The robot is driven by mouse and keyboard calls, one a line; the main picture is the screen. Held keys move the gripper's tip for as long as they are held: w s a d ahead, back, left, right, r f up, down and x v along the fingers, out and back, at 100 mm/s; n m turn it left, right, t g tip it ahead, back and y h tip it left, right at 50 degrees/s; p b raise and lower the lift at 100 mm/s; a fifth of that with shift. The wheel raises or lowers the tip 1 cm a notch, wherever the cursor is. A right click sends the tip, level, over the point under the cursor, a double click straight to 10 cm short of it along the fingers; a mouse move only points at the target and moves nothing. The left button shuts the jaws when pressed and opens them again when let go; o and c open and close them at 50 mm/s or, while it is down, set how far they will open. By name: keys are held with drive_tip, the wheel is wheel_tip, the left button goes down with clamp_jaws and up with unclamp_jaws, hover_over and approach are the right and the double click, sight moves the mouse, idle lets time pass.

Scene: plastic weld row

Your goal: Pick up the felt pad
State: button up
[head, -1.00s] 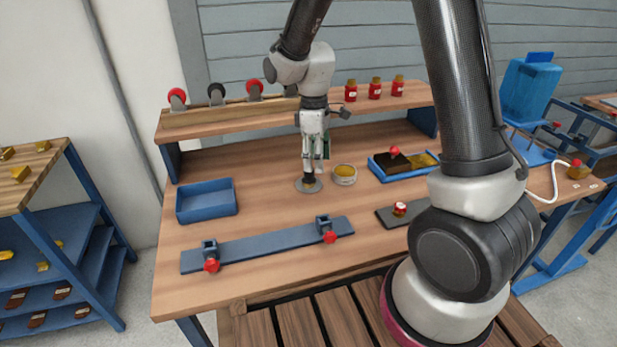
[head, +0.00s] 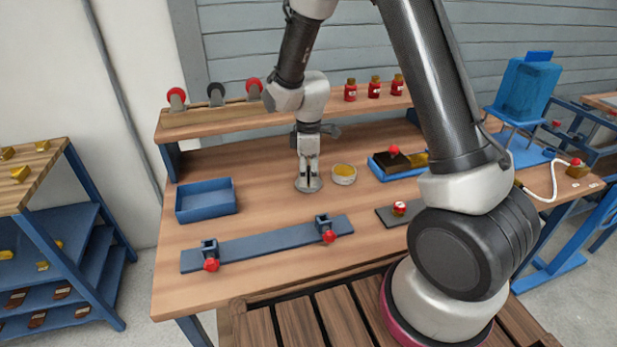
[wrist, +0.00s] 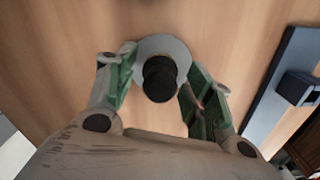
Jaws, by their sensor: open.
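A flat grey disc with an upright black knob, which looks like the felt pad (head: 313,187), lies on the workbench. It also shows in the wrist view (wrist: 160,82), where the dark knob points up at the camera. My gripper (head: 308,178) is right over the disc, pointing down, and hides much of the knob in the head view. In the wrist view my gripper (wrist: 160,65) is open, with one green-lined finger on each side of the knob and a gap visible on both sides.
A round tin with yellow contents (head: 344,174) stands close to the right of the disc. An empty blue tray (head: 206,210) is to the left. A blue-grey bar (head: 270,244) with red-knobbed clamps lies in front. A blue tray (head: 381,176) holds a dark block.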

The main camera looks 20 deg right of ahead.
sight(309, 168)
clamp_jaws()
wheel_tip(309, 168, up, 10)
drive_tip(key=shift+r, duration=0.1)
drive_tip(key=c, duration=0.7)
unclamp_jaws()
drive_tip(key=shift+c, duration=1.5)
